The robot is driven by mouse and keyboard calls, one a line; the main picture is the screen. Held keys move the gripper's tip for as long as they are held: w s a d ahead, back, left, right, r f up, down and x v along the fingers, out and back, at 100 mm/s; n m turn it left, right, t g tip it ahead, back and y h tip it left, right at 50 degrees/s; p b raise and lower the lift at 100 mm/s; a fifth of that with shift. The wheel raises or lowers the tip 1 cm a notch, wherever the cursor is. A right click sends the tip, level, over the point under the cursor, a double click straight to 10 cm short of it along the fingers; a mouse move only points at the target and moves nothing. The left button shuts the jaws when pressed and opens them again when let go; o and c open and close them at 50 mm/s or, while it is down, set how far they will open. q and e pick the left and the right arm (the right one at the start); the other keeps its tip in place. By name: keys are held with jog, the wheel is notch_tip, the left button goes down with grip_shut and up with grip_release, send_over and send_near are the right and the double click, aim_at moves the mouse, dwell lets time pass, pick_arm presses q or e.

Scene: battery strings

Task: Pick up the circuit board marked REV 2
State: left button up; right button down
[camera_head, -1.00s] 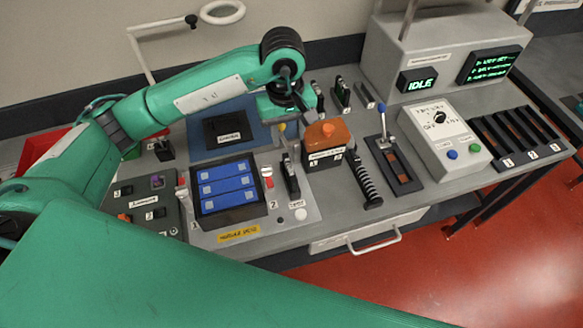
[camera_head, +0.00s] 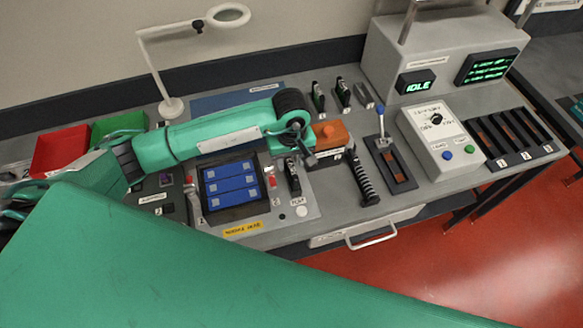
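I cannot pick out a circuit board marked REV 2; the small labels are too small to read. My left gripper (camera_head: 304,153) is small and dark, in the middle of the head view, over or just left of the orange-topped black block (camera_head: 331,134). I cannot tell whether it touches the block or is open. My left forearm covers much of the blue mat (camera_head: 235,98) behind it. My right gripper is not in view.
A black tray with blue modules (camera_head: 230,184) lies front left of the gripper. A lever unit (camera_head: 386,155), a control box (camera_head: 436,137) and numbered slots (camera_head: 507,137) stand to the right. Red (camera_head: 62,150) and green (camera_head: 118,128) bins and a lamp (camera_head: 171,107) stand left.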

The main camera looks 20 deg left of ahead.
pick_arm(q)
jog(key=shift+d+f+p, duration=0.1)
jog(key=shift+f+p, duration=0.35)
jog(key=shift+f, duration=0.9)
jog(key=shift+c, duration=0.2)
grip_shut()
jog(key=shift+r, duration=0.15)
